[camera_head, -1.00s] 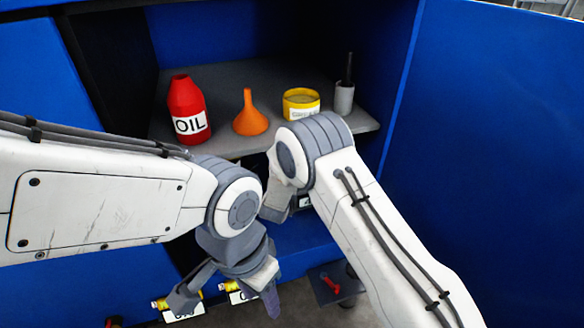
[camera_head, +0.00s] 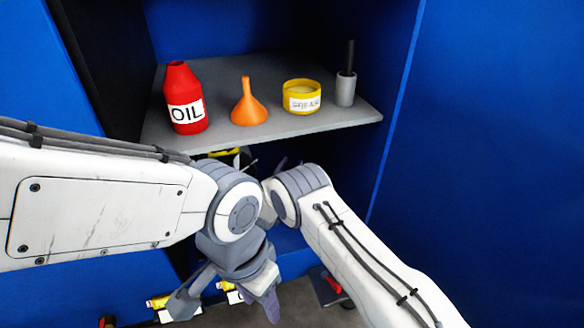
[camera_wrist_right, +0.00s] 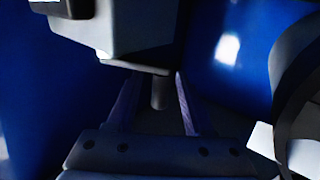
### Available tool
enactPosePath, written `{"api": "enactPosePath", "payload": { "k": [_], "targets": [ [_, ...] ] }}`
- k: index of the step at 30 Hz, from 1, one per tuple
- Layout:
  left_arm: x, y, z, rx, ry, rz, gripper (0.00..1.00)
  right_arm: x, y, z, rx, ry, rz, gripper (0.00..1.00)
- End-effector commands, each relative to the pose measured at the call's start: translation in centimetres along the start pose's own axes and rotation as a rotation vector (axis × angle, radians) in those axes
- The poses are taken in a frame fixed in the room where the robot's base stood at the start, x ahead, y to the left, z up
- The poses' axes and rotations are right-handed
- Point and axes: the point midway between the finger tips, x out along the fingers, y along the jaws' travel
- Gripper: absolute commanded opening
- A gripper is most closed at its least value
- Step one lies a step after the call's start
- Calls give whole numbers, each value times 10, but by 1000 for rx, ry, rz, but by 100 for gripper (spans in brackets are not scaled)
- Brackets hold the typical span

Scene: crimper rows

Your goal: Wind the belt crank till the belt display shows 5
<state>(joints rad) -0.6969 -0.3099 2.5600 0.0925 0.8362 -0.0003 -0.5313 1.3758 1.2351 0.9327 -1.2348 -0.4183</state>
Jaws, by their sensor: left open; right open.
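In the right wrist view my right gripper (camera_wrist_right: 157,100) is open, its two fingers on either side of a short dark cylindrical peg (camera_wrist_right: 158,93). The peg sticks out below a grey box-shaped part (camera_wrist_right: 130,35); whether it is the belt crank's handle, and whether the fingers touch it, I cannot tell. In the head view the right gripper is mostly hidden behind its wrist, under the cabinet shelf. My left gripper (camera_head: 226,300) is open and empty, low in front of the cabinet. No readable belt display shows in either view.
The grey shelf (camera_head: 310,123) holds a red oil bottle (camera_head: 184,98), an orange funnel (camera_head: 248,105), a yellow grease tin (camera_head: 301,96) and a grey pot (camera_head: 345,90). A dark curved part (camera_wrist_right: 298,75) is close at the right in the wrist view. Blue walls flank the opening.

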Motion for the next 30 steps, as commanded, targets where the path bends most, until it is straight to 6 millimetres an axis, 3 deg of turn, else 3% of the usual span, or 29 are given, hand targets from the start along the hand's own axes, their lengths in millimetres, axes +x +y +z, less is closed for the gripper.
{"api": "enactPosePath", "payload": {
  "k": [4,12,13,17,23,30],
  "targets": [
    [5,0,0,0,0,0,50,10,0,1,1,0,0,52],
    [5,0,0,0,0,0,50,12,0,0,-1,0,-1,52],
    [5,0,0,0,0,0,50,12,0,0,-1,0,-1,48],
    [5,0,0,0,0,0,50,12,0,0,-1,0,-1,0],
    [8,0,0,0,0,0,50,12,0,1,0,1,7,0],
    [44,-3,2,0,0,0,50,20,2,7,6,7,146,0]
  ]
}}
